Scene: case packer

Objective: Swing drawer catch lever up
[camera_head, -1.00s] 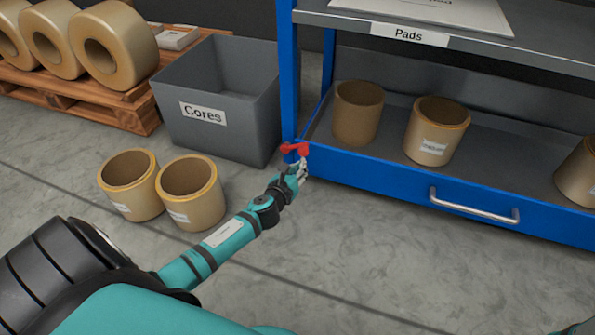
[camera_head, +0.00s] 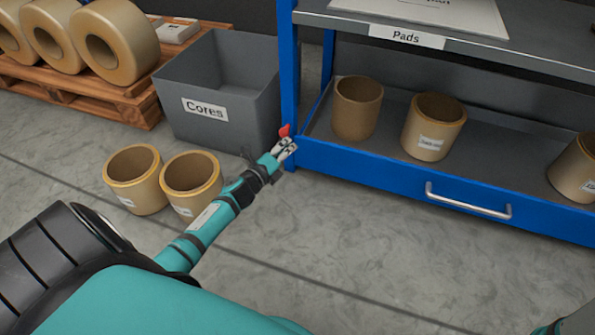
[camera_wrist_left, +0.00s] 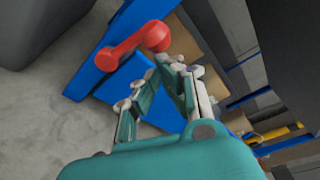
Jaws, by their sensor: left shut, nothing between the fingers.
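The red catch lever (camera_head: 284,130) is at the left end of the blue drawer front (camera_head: 390,176), by the blue post. In the head view its upper part shows above my fingers and the rest is hidden. In the left wrist view the lever (camera_wrist_left: 131,44) shows as a red bar with a round end near my fingertips. My left gripper (camera_head: 287,147) is shut and empty, right at the lever; I cannot tell whether it touches. It also shows in the left wrist view (camera_wrist_left: 176,66). My right gripper is not in view.
A grey bin (camera_head: 215,134) labelled Cores stands left of the blue post (camera_head: 288,65). Two cardboard cores (camera_head: 135,180) stand on the floor beside my left arm. The drawer has a metal handle (camera_head: 468,203) and holds several cores. The floor before the drawer is clear.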

